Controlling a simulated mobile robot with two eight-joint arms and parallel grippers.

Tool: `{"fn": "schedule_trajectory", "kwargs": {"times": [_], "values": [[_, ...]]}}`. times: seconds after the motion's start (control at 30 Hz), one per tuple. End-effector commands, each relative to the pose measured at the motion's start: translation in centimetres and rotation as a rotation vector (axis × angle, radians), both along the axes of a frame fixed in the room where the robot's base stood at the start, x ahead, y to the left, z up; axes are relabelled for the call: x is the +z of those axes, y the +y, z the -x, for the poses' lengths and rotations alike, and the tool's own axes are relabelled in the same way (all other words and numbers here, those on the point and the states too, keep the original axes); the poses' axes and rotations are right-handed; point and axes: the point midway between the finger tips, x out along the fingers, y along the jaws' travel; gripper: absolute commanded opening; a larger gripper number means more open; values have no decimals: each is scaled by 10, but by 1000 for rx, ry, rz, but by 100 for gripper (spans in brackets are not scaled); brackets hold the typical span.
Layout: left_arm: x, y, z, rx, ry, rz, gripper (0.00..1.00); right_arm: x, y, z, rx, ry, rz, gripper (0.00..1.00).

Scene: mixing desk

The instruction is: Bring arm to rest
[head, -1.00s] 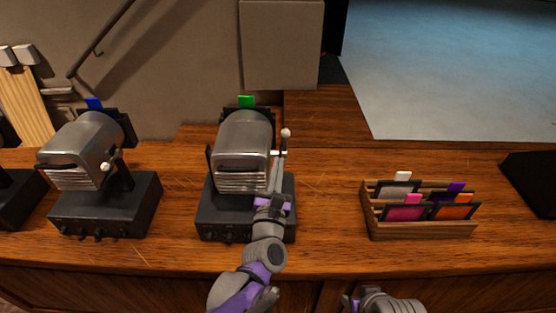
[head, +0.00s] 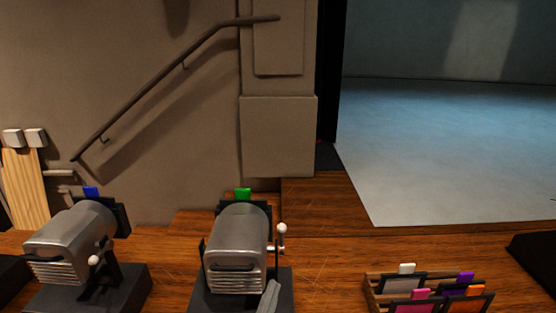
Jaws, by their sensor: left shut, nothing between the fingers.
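My left gripper (head: 269,295) shows only as a grey tip at the bottom edge, in front of the lower right of the middle stage lamp (head: 238,250). It is shut and empty. It is below the lamp's white-knobbed lever (head: 282,240), apart from it in the picture. The lamp is a grey metal housing on a dark base with a green tab (head: 243,193) on top. The rest of my left arm is cut off by the frame. My right gripper is out of view.
A similar lamp (head: 68,240) with a blue tab stands to the left. A wooden rack (head: 372,291) with several tabbed colour cards is at the lower right. Bare desk (head: 325,265) lies between the middle lamp and rack. A dark object (head: 535,258) sits at the right edge.

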Motion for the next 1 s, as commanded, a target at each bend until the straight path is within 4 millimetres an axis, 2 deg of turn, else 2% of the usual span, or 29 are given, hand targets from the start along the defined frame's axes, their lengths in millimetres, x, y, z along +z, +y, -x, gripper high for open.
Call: {"fn": "schedule_trajectory", "kwargs": {"times": [0.1,0.17,0.3,0.4,0.5,0.6,0.7,1.0], "values": [[-28,16,16,-93,29,-496,0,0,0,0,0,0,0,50],[-46,26,27,-161,47,-750,0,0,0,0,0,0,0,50],[-91,62,63,-376,100,-1308,0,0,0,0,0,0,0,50],[-121,95,96,-577,142,-1644,0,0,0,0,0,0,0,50],[-143,125,129,-787,178,-1882,0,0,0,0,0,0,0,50],[-155,146,155,-960,199,-2026,0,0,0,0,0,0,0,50],[-161,159,170,-1071,208,-2094,0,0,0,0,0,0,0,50],[-163,163,176,-1117,208,-2120,0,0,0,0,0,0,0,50]]}}
